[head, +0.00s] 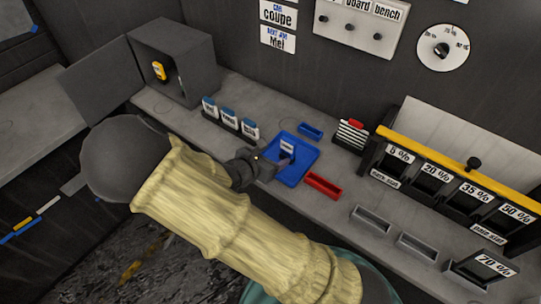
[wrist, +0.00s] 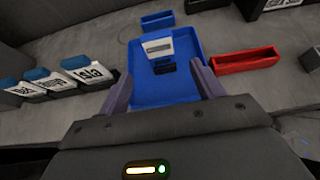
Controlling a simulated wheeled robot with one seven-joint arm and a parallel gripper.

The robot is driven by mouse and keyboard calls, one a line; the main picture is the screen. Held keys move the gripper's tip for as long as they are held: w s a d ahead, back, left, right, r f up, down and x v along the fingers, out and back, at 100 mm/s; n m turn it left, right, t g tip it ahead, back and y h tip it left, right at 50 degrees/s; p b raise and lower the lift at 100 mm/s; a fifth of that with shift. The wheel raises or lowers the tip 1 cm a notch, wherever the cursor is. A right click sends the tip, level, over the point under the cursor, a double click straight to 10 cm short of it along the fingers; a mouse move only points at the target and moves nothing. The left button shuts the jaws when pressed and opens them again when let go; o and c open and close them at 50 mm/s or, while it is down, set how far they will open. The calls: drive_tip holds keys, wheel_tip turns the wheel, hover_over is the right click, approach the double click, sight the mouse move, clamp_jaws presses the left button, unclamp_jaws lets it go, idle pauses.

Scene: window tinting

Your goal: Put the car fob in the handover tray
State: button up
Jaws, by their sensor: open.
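The blue tray (head: 297,172), which looks like the handover tray, lies on the bench; it fills the middle of the wrist view (wrist: 146,92). A small white tag with a dark label (wrist: 158,47) is at its far part. A small black thing (wrist: 163,67) lies just below the tag; it may be the car fob, but I cannot tell for sure. My gripper (wrist: 164,90) is open, its fingers apart over the near part of the tray, with nothing between them. In the head view my gripper (head: 278,163) is at the tray's left side and hides part of it.
Left of the tray stand three blue-topped name holders (head: 229,118). A red open box (head: 323,185) is on the right and a small blue box (head: 311,131) behind. A grey open cabinet (head: 178,65) holds a yellow device (head: 159,70). A yellow-topped film rack (head: 455,170) stands right.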

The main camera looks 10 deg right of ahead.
drive_tip(key=s+d+m+g+y, duration=0.2)
drive_tip(key=s+d+m+g, duration=0.55)
drive_tip(key=m, duration=0.45)
drive_tip(key=s+r+m+t+y, duration=0.1)
drive_tip(key=s+r+m+y, duration=0.4)
drive_tip(key=m, duration=1)
drive_tip(key=shift+s+a+r+y, duration=0.2)
drive_tip(key=shift+r+y, duration=0.6)
drive_tip(key=shift+r, duration=1.1)
drive_tip(key=shift+t, duration=0.25)
